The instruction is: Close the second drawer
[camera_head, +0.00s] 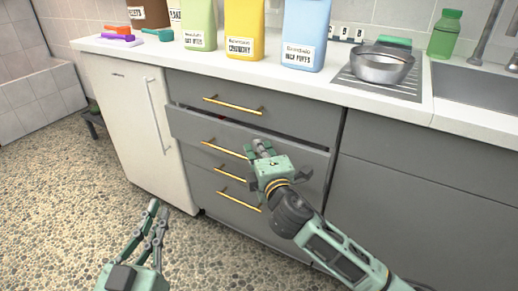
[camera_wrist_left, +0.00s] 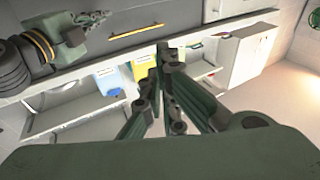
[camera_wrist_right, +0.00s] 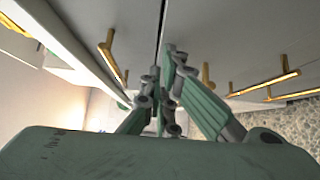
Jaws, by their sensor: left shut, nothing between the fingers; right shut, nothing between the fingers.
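The grey second drawer (camera_head: 200,127) is pulled out a little from the cabinet, and a dark gap shows along its top edge. Its gold handle (camera_head: 224,149) runs across the front. My right gripper (camera_head: 262,146) is shut and empty in front of the right part of this drawer, right of the handle. I cannot tell whether its fingertips touch the front. It also shows shut in the right wrist view (camera_wrist_right: 165,62). My left gripper (camera_head: 158,208) is shut and empty over the floor, low in front of the white door. It also shows in the left wrist view (camera_wrist_left: 166,52).
The top drawer (camera_head: 290,118) looks shut, and lower drawers with gold handles (camera_head: 238,201) lie below. The white countertop (camera_head: 140,48) holds yellow, blue and green bags and a metal bowl (camera_head: 381,64). A white cabinet door (camera_head: 125,120) stands left. The pebbled floor (camera_head: 60,200) is clear at left.

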